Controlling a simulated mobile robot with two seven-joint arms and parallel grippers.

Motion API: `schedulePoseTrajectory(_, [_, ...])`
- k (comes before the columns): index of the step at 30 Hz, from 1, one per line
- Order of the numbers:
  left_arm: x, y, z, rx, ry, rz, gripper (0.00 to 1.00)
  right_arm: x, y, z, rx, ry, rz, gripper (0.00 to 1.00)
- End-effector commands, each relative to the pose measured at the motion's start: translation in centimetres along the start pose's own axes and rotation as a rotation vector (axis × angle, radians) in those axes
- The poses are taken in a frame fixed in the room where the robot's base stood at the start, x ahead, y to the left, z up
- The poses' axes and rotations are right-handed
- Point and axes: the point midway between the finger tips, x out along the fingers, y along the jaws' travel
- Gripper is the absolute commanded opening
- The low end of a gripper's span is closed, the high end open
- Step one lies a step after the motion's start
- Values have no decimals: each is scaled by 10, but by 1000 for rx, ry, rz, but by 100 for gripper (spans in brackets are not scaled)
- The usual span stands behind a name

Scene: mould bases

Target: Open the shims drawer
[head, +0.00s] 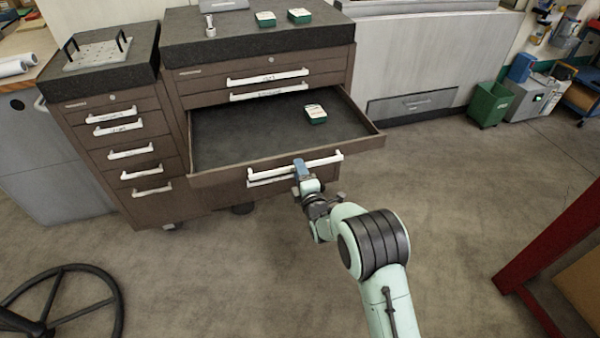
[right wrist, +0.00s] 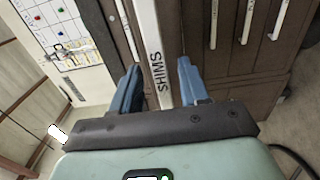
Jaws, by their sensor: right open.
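The shims drawer (head: 225,172) is the wide brown drawer of the larger cabinet, and it stands pulled far out in the head view. Its dark-lined inside shows, with a small green and white box (head: 316,114) lying in it. Its white handle (head: 325,160) runs along the front, and the label SHIMS is readable on the handle (right wrist: 150,45) in the right wrist view. My right gripper (head: 300,168) is at this handle, with its blue fingers (right wrist: 160,85) open on either side of it. I cannot tell whether they touch it. My left gripper is not in view.
A narrower brown cabinet (head: 112,140) with closed drawers stands at the left. Small green boxes (head: 265,19) lie on the dark cabinet top. A black wheel (head: 60,310) is at lower left, a red frame (head: 550,260) at right. The floor (head: 460,180) between is clear.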

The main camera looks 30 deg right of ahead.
Motion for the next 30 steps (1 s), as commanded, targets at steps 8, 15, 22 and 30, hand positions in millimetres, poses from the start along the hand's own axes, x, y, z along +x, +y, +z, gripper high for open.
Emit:
schedulePoseTrajectory(8, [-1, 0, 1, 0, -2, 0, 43, -2, 0, 0, 0, 0, 0, 45])
schedulePoseTrajectory(15, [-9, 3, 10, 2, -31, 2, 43, -35, 1, 0, 1, 0, -3, 45])
schedulePoseTrajectory(22, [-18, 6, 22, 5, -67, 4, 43, -87, 2, 0, 1, 1, -2, 45])
schedulePoseTrajectory(30, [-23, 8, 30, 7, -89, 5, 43, -127, 0, 0, 0, 0, -1, 45])
